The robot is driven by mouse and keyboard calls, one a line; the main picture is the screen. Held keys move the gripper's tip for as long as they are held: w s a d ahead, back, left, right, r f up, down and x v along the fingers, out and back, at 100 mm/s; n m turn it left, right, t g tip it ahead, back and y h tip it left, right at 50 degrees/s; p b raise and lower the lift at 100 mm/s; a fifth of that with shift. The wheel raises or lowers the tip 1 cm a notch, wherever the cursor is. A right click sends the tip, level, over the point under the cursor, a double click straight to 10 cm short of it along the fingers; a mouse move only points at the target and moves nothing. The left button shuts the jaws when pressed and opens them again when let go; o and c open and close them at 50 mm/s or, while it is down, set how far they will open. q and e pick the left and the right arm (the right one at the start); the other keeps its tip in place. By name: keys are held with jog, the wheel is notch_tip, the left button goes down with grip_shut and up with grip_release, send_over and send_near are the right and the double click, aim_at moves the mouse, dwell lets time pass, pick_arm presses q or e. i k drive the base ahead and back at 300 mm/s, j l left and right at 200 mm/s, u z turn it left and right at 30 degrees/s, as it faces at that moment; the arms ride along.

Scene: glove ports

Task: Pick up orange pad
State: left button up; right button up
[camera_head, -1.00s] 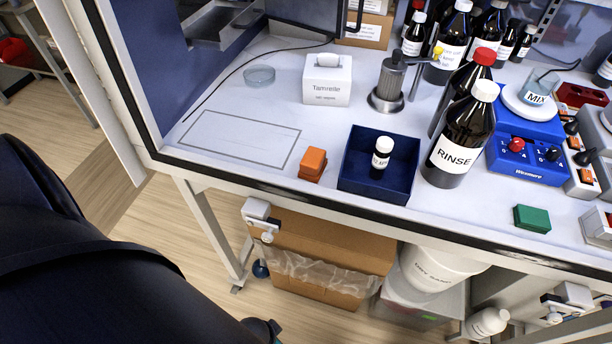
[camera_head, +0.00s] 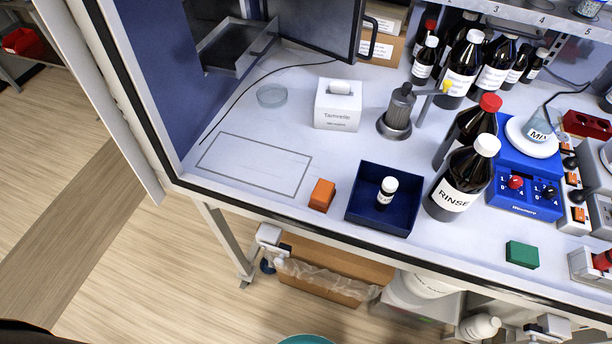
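The orange pad (camera_head: 322,195) is a small block. It lies on the white bench top near the front edge, just left of the dark blue tray (camera_head: 352,213). Its top and front faces show, and nothing covers it.
A small vial (camera_head: 386,191) stands in the blue tray. A brown RINSE bottle (camera_head: 460,182) stands right of it. A green block (camera_head: 522,254) lies at the front right. An outlined rectangle (camera_head: 255,165) left of the pad is clear. A dark frame (camera_head: 300,224) runs along the bench front.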

aim_at(323, 196)
jog(key=k+l+z, duration=0.1)
jog(key=z, duration=0.35)
jog(key=k+l+z, duration=0.2)
jog(key=z, duration=0.25)
jog(key=k, duration=0.1)
